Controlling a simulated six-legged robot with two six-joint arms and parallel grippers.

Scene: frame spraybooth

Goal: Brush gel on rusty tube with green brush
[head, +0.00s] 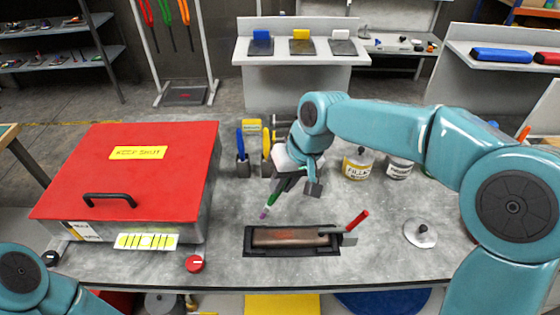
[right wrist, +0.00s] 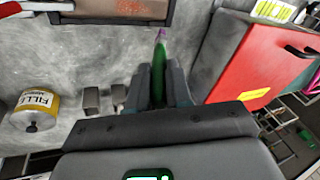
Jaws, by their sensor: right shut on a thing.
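My right gripper (head: 285,183) is shut on the green brush (head: 273,198), seen also in the right wrist view (right wrist: 159,75). The brush slants down to a purple tip, which is above the bench behind the tube, apart from it. The rusty tube (head: 288,236) lies lengthwise in a dark tray (head: 249,246) at the front of the bench. Part of the brown tube shows at the top of the right wrist view (right wrist: 125,8). A red-handled piece (head: 357,220) stands at the tray's right end. My left gripper is out of view; only part of its arm shows.
A red-lidded box (head: 150,185) with a black handle fills the bench's left. Blue and yellow tools (head: 242,160) stand behind my right gripper. A filler can (head: 357,166) and a round lid (head: 420,234) are at right.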

